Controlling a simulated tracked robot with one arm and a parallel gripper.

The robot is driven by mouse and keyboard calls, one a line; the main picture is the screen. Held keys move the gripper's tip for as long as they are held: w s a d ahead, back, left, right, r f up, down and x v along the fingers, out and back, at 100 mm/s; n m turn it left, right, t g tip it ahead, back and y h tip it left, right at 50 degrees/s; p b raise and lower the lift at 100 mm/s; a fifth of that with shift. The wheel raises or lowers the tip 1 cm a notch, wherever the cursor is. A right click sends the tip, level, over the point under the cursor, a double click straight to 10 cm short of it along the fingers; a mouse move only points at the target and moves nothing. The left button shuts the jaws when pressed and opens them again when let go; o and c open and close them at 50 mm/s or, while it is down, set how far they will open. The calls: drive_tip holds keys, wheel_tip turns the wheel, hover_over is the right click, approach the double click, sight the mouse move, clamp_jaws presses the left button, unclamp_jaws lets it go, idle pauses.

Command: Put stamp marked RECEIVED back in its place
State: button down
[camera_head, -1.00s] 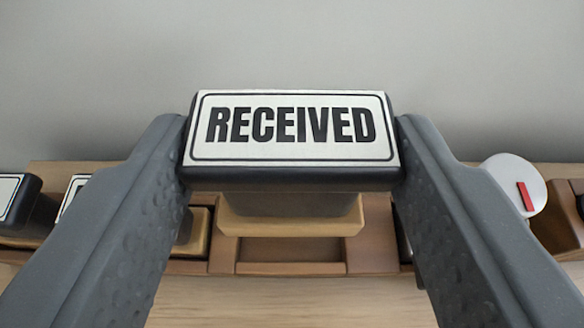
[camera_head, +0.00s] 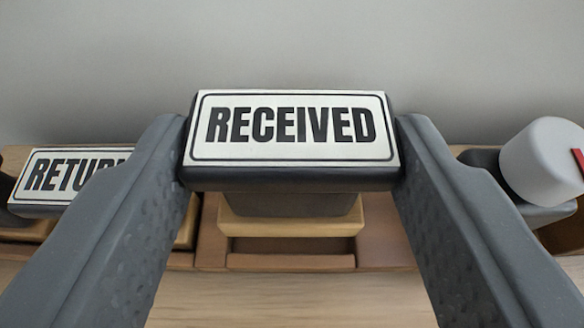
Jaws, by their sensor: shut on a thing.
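The stamp marked RECEIVED (camera_head: 291,126) is in the middle of the view, with its white label facing me. My gripper (camera_head: 291,140) is shut on it, one finger on each side of its dark top. The stamp's tan lower part (camera_head: 291,218) shows below the label. Behind and below it is the wooden rack (camera_head: 385,235), with an empty recess (camera_head: 291,262) partly visible under the stamp. I cannot tell whether the stamp touches the rack.
A stamp whose label starts with RETU (camera_head: 62,176) stands in the rack at left, partly hidden by my left finger. A white round-topped object with a red mark (camera_head: 540,158) stands at right. A grey wall (camera_head: 290,45) is behind, and bare wood counter (camera_head: 290,300) in front.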

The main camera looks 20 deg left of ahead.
drive_tip(key=shift+f+b, duration=0.5)
drive_tip(key=shift+f, duration=0.8)
drive_tip(key=c, duration=0.8)
unclamp_jaws()
drive_tip(key=shift+p+v, duration=0.45)
drive_tip(key=shift+v, duration=2.15)
drive_tip(key=o, duration=0.6)
